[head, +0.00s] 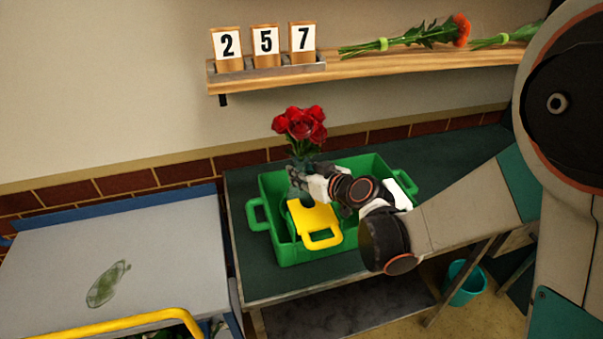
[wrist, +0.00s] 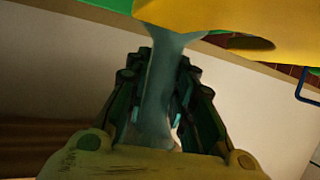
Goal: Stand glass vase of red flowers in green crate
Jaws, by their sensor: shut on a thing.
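The glass vase holds red flowers (head: 300,123) that stand upright above the green crate (head: 285,254) in the head view. The glass vase (wrist: 158,95) is pale and see-through in the wrist view, between the two fingers. My gripper (head: 300,180) is shut on the vase, and it also shows in the wrist view (wrist: 160,105). The vase is over or inside the left part of the crate; its base is hidden, so I cannot tell whether it touches the crate floor. A yellow piece with a handle (head: 316,222) is at the crate, in front of the vase.
The crate stands on a dark green bench (head: 440,170). A wooden shelf (head: 400,72) above holds number blocks (head: 265,45) and wrapped flowers (head: 430,35). A grey table (head: 150,250) with a green leafy thing (head: 107,285) is at left. A teal bucket (head: 463,283) is below.

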